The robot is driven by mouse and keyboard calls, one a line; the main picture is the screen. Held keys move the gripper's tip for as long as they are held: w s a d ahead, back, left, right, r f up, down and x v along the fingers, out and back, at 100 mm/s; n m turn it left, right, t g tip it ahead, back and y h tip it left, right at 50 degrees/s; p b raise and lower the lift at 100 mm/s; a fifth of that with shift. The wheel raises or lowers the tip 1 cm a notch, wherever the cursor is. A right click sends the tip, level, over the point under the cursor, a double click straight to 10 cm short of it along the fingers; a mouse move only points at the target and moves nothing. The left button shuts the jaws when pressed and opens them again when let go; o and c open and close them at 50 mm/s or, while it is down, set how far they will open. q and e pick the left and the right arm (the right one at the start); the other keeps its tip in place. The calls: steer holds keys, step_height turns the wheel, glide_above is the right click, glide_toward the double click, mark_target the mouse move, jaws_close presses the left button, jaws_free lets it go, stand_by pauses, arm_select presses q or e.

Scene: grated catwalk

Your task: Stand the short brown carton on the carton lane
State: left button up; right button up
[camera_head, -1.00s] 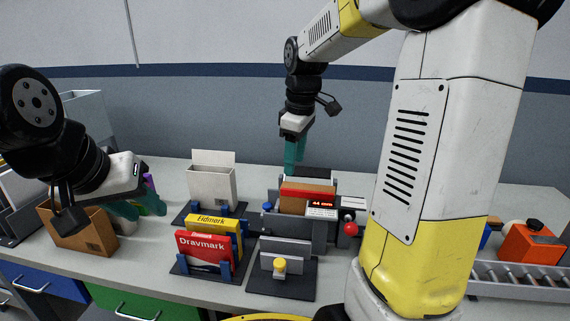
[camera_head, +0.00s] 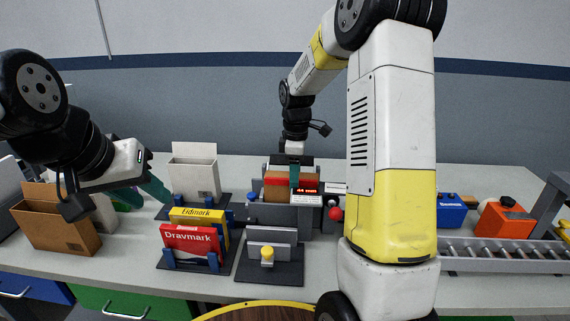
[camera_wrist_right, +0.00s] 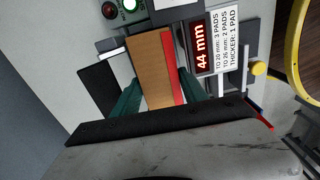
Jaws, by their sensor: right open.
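A brown block-like item with a red side (camera_head: 277,188) stands in the grey gauge (camera_head: 262,213), whose display reads 44 mm. It also shows in the right wrist view (camera_wrist_right: 150,75). My right gripper (camera_head: 295,176) is open above the gauge; in the wrist view its teal fingers (camera_wrist_right: 160,95) lie on either side of the brown and red item. An open-topped brown carton (camera_head: 55,230) stands at the table's left. My left gripper (camera_head: 148,193) is open and empty, right of that carton. I cannot tell which surface is the carton lane.
Red Dravmark (camera_head: 192,240) and yellow Eidmark boxes (camera_head: 198,216) stand in a blue-posted holder. A white open carton (camera_head: 194,178) is behind. A grey fixture with a yellow knob (camera_head: 267,253) is in front of the gauge. A roller conveyor (camera_head: 495,252) and orange container (camera_head: 504,220) lie right.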

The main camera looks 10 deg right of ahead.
steer(key=shift+f, duration=0.1)
steer(key=c, duration=1)
steer(key=shift+r, duration=0.2)
steer(key=shift+c, duration=0.2)
steer(key=shift+a, duration=0.1)
stand_by(0.5)
steer(key=shift+f, duration=0.15)
stand_by(0.4)
steer(key=o, duration=1.5)
steer(key=shift+c, duration=0.2)
